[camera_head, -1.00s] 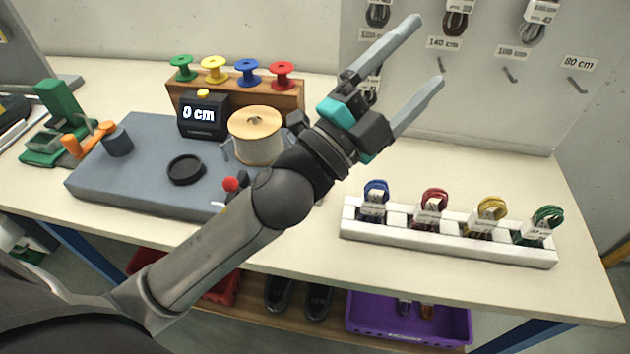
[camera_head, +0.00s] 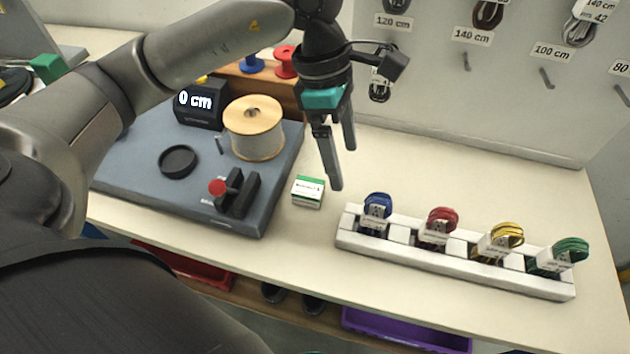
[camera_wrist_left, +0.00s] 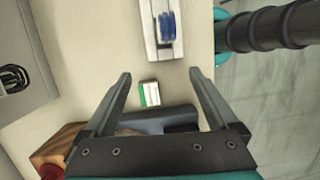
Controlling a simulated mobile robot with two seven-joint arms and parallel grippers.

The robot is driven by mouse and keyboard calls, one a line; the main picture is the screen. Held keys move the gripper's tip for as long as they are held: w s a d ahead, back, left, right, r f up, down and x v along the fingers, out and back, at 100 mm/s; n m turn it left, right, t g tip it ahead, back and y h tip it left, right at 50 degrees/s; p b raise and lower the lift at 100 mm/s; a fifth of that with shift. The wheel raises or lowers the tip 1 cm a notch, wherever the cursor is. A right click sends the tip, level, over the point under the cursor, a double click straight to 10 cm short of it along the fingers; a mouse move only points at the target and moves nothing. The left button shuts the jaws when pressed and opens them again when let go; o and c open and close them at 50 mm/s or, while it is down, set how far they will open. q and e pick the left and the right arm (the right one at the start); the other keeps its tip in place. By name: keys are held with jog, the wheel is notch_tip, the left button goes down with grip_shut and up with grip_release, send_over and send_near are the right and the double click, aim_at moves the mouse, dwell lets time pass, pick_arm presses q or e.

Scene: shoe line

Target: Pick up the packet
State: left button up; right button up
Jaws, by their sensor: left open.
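The packet (camera_head: 308,192) is a small white box with a green band. It lies on the table between the grey-blue machine base and the white rack. It also shows in the left wrist view (camera_wrist_left: 149,94), seen between my two fingers but farther off. My left gripper (camera_head: 343,168) is open and empty, with its fingers pointing down above the table, behind and slightly right of the packet in the head view. The left gripper's fingers (camera_wrist_left: 160,77) stand wide apart in the wrist view and do not touch the packet. My right gripper is not in view.
A white rack (camera_head: 455,262) with blue, red, yellow and green lace bundles stands right of the packet. The machine base (camera_head: 190,210) with a spool (camera_head: 253,127) and a black lever clamp (camera_head: 237,193) stands left. The table right of the gripper is clear behind the rack.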

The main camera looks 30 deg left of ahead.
pick_arm(q)
jog(key=w+a+y, duration=0.2)
jog(key=a+y, duration=0.1)
jog(key=a, duration=0.3)
jog(key=b, duration=0.2)
send_over(308, 186)
jog(key=f, duration=0.8)
jog(key=shift+w+f, duration=0.15)
jog(key=shift+w, duration=0.1)
jog(key=shift+s+f+b, duration=0.15)
jog(key=shift+f, duration=1.35)
jog(key=shift+s+f+b, duration=0.1)
jog(key=shift+f+b, duration=0.05)
jog(key=shift+f, duration=1.35)
jog(key=c, duration=1)
grip_shut()
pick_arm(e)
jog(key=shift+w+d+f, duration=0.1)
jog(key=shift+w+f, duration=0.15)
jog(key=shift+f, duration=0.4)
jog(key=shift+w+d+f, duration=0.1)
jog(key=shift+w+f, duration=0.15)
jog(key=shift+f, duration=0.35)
